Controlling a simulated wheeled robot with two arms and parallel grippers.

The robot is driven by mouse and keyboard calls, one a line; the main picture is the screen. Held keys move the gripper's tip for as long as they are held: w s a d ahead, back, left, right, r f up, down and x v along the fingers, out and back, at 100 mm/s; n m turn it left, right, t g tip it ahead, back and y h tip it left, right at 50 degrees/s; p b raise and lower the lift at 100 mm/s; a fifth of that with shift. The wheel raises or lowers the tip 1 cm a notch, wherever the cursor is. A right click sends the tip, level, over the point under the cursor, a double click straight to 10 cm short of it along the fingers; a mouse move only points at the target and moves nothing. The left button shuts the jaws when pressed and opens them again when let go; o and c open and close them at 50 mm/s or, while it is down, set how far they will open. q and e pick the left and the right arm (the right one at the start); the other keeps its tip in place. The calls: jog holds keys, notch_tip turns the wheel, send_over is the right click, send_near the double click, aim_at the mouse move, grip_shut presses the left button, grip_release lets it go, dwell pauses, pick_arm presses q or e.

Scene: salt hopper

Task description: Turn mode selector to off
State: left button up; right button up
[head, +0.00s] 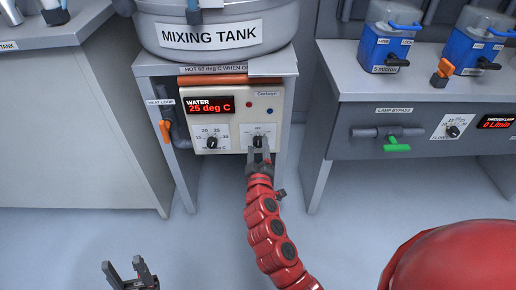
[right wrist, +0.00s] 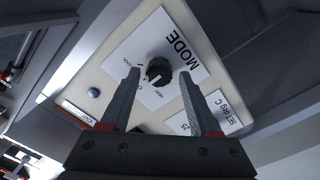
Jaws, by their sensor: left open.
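The mode selector is a round black knob (head: 258,141) on the lower right of the cream control panel (head: 269,114) under the mixing tank. In the right wrist view the knob (right wrist: 160,71) sits on a white plate marked MODE (right wrist: 178,47), and its white pointer faces the small lower labels, too small to read surely. My right gripper (head: 259,153) is at the panel; its open fingers (right wrist: 159,76) stand either side of the knob with visible gaps. My left gripper (head: 127,266) is open and empty, low at the left, away from the panel.
A second dial (head: 212,142) sits left of the selector, below a red display (head: 210,107) reading 25 deg C. An orange valve handle (head: 165,131) is on the pipe at left. A counter with a green lamp bypass handle (head: 397,145) stands right. Floor between is clear.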

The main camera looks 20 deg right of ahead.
jog(key=shift+o, duration=0.4)
jog(key=shift+s, duration=0.25)
jog(key=v, duration=1.7)
jog(key=shift+r, duration=0.15)
